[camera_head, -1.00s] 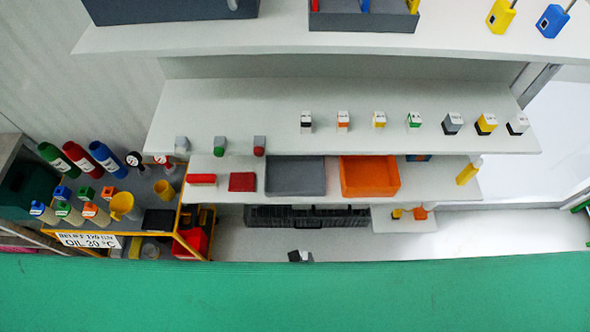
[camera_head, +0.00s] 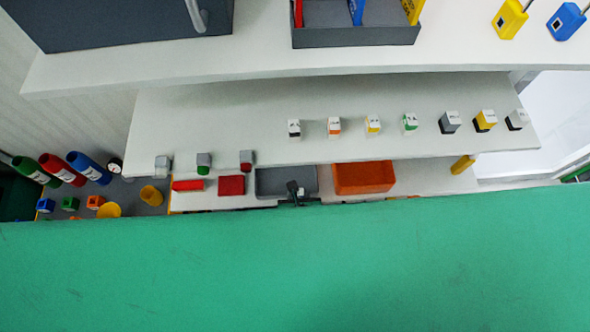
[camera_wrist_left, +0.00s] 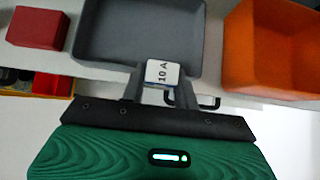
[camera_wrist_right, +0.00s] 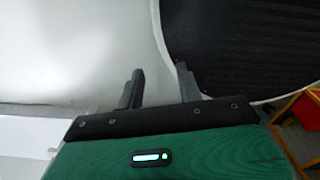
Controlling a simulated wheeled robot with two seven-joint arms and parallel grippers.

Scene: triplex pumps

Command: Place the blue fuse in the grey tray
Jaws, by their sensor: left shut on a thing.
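My left gripper (camera_head: 294,193) is at the front edge of the grey tray (camera_head: 270,182) in the head view. In the left wrist view, the left gripper (camera_wrist_left: 160,76) is shut on a fuse (camera_wrist_left: 163,72) with a white face marked "10 A". In the right wrist view, my right gripper (camera_wrist_right: 160,72) is open and empty. It does not show in the head view.
An orange bin (camera_head: 364,178) stands right of the tray, a red block (camera_head: 231,185) left of it. Above, a shelf (camera_head: 240,105) carries a row of several small coloured fuses (camera_head: 372,124). Bottles and a yellow cup (camera_head: 152,195) stand at the left.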

